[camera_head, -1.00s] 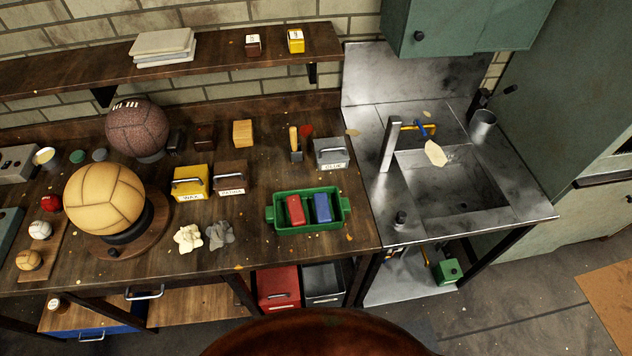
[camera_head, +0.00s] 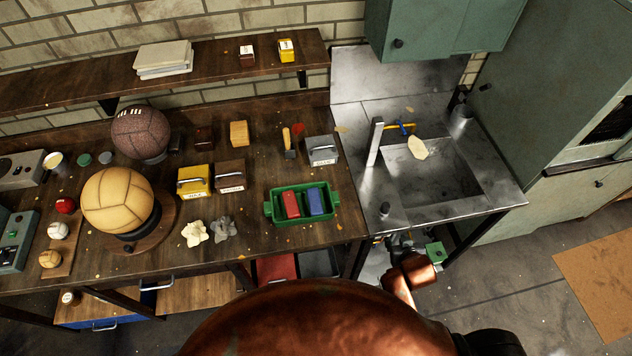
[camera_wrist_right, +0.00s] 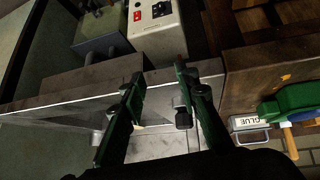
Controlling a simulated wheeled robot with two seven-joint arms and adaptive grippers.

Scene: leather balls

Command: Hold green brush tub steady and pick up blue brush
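The green brush tub (camera_head: 305,219) stands on the workbench near its front edge, left of the sink. The blue brush (camera_head: 316,201) lies in its right half, beside a red brush (camera_head: 291,204). My right gripper (camera_head: 398,243) is small and dark below the sink's front edge, right of and apart from the tub. In the right wrist view its two fingers (camera_wrist_right: 160,95) stand apart with nothing between them. That view also shows a green object with a blue part at the right; I cannot tell whether it is the tub. My left gripper is out of view.
A glue tin (camera_head: 321,151) stands behind the tub. Yellow (camera_head: 194,181) and brown (camera_head: 230,176) tins and pale rags (camera_head: 194,232) are to its left. A tan ball (camera_head: 117,200) stands farther left. The metal sink (camera_head: 430,180) is at the right.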

